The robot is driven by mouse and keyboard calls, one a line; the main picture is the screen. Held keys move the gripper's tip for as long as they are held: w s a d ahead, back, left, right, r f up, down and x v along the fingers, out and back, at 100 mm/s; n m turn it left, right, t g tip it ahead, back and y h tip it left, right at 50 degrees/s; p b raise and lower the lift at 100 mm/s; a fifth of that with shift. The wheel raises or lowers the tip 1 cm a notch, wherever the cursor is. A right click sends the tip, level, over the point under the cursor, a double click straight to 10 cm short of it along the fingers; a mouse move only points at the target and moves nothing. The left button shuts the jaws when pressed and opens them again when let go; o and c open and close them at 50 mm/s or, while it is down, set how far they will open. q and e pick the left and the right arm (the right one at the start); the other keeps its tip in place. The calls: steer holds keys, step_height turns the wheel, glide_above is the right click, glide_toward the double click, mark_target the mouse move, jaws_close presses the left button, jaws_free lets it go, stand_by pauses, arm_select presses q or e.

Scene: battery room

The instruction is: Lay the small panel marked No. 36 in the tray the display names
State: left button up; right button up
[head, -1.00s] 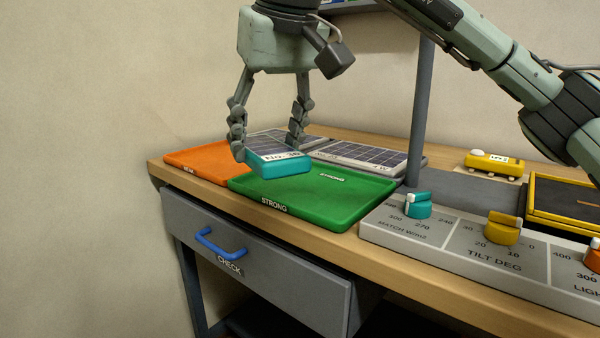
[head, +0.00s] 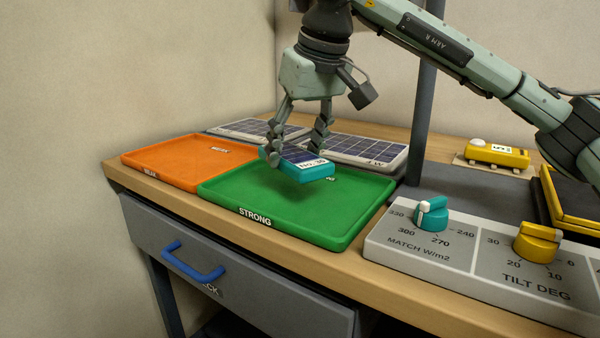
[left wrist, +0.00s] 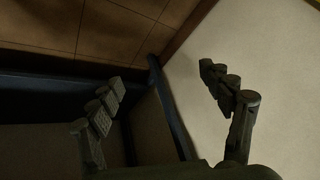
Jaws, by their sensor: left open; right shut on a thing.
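The small panel marked No. 36 (head: 306,167) has a teal frame and a dark cell face with a white label. My right gripper (head: 295,150) is shut on it and holds it above the back part of the green tray marked STRONG (head: 272,221); its shadow falls on the tray floor. The orange tray marked WEAK (head: 175,165) is empty, left of the green one. My left gripper (left wrist: 170,100) shows only in the left wrist view, open and empty, facing a wall and floor. The display's writing is not in view.
Two larger solar panels (head: 355,150) lie behind the trays. A grey post (head: 425,95) rises right of them. A dial console (head: 400,245) stands at the right front, with a yellow meter (head: 497,153) behind. A drawer with a blue handle (head: 193,264) is below the table edge.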

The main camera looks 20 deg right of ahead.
mark_target(305, 155)
steer(key=shift+w+d+f, duration=0.25)
steer(key=shift+d+f, duration=0.15)
steer(key=shift+d, duration=0.05)
step_height(305, 155, down, 3)
steer(key=shift+f, duration=0.4)
arm_select(q)
steer(key=shift+w+d+r+t, duration=0.25)
steer(key=shift+w+d+t, duration=0.15)
steer(key=shift+w+d, duration=0.25)
steer(key=shift+w, duration=0.1)
arm_select(e)
steer(key=shift+f+b, duration=0.1)
steer(key=shift+b, duration=0.2)
steer(key=o, duration=1.4)
arm_select(q)
steer(key=shift+w+d+r+h, duration=0.3)
steer(key=shift+w+d, duration=0.05)
steer(key=shift+w, duration=0.05)
